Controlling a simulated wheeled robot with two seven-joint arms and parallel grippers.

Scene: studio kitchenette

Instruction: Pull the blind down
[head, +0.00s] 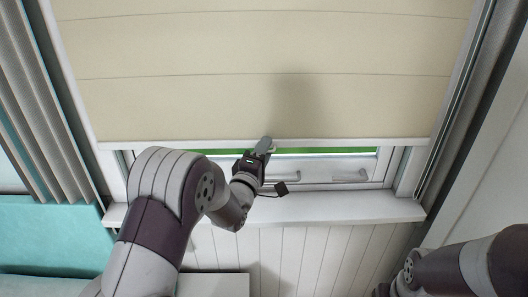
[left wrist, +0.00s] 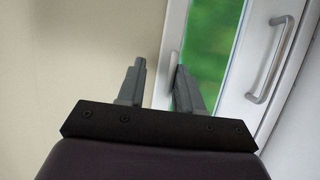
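The cream blind (head: 200,105) hangs over most of the window in the head view. Its white bottom rail (head: 180,143) sits just above the lower window frame, with a thin green strip of outside showing below. My left gripper (head: 266,147) is at the rail, near the middle of its width. In the left wrist view, the fingers of my left gripper (left wrist: 158,82) stand apart, with the white rail (left wrist: 169,48) seen between them. I cannot tell whether either finger touches the rail. My right arm shows at the lower right, but its gripper is out of the picture.
The window frame has metal handles (head: 350,177), one also seen in the left wrist view (left wrist: 270,62). A white sill (head: 340,208) juts out below. A grey curtain (head: 35,110) hangs at the left, with a turquoise surface (head: 45,240) under it.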

